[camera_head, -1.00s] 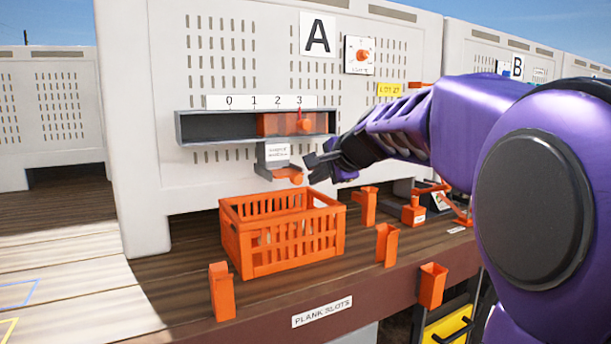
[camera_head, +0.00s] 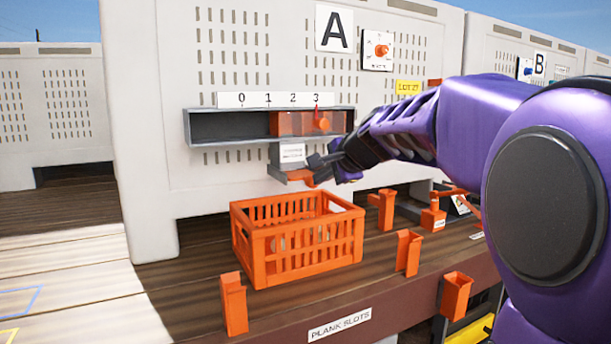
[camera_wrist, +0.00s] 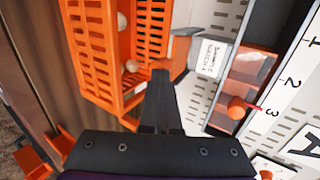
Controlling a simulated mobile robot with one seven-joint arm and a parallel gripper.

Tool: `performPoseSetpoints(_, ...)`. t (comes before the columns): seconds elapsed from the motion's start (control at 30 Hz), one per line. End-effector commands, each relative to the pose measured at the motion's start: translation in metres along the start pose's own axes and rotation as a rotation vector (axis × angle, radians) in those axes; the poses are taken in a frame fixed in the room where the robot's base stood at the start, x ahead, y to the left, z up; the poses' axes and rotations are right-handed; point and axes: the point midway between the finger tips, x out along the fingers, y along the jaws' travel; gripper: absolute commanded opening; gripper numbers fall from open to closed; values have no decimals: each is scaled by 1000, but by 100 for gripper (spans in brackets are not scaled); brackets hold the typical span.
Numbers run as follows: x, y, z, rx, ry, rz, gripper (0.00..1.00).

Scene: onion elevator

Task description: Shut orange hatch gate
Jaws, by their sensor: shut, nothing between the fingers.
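A small grey chute (camera_head: 287,173) with a white label (camera_head: 291,154) juts from the panel below the numbered slot. An orange tab (camera_head: 304,176), which looks like the hatch gate, is at its right end. My gripper (camera_head: 318,165) is shut and empty, with its tips right by this tab in the head view. In the wrist view the shut fingers (camera_wrist: 161,82) point at the orange tab (camera_wrist: 162,64) beside the grey chute (camera_wrist: 182,52). I cannot tell whether they touch. The tab is partly hidden by my fingers.
An orange crate (camera_head: 258,246) stands on the plank shelf below the chute, with pale round onions (camera_wrist: 130,66) inside. Above, an orange slider (camera_head: 300,123) sits near 3 in the grey slot (camera_head: 232,126). Several orange holders (camera_head: 409,252) line the shelf.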

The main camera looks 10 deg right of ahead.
Motion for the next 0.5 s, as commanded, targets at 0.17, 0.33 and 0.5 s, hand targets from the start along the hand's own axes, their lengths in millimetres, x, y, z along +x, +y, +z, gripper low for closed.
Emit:
performPoseSetpoints(0.17,29,-24,1,1,-5,3,0)
performPoseSetpoints(0.33,52,-34,1,1,-2,1,0)
performPoseSetpoints(0.5,60,-35,1,-1,0,-1,0)
